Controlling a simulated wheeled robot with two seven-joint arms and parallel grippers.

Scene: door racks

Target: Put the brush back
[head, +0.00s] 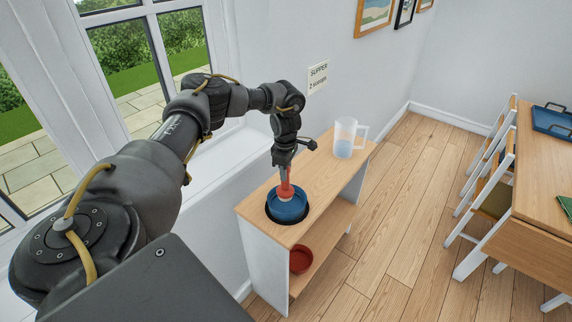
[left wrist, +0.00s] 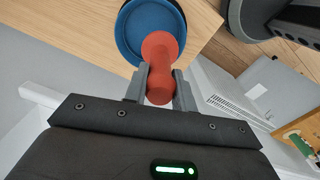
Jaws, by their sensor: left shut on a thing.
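My left gripper (head: 285,166) is shut on a red-orange, knobbed handle (head: 285,188), which I take to be the brush. The handle points down and its pale lower end is over or in a blue bowl (head: 290,211). Whether it touches the bowl cannot be told. The bowl sits in a dark round ring in the wooden top of a small shelf unit (head: 318,178). In the left wrist view, the red handle (left wrist: 160,88) is between the two grey fingers, with the blue bowl (left wrist: 130,45) beyond it. My right gripper is not in view.
A clear jug (head: 345,138) stands at the far end of the shelf top. A red bowl (head: 300,260) is on the lower shelf. A table with a blue tray (head: 551,121) and chairs stand right, with open floor between.

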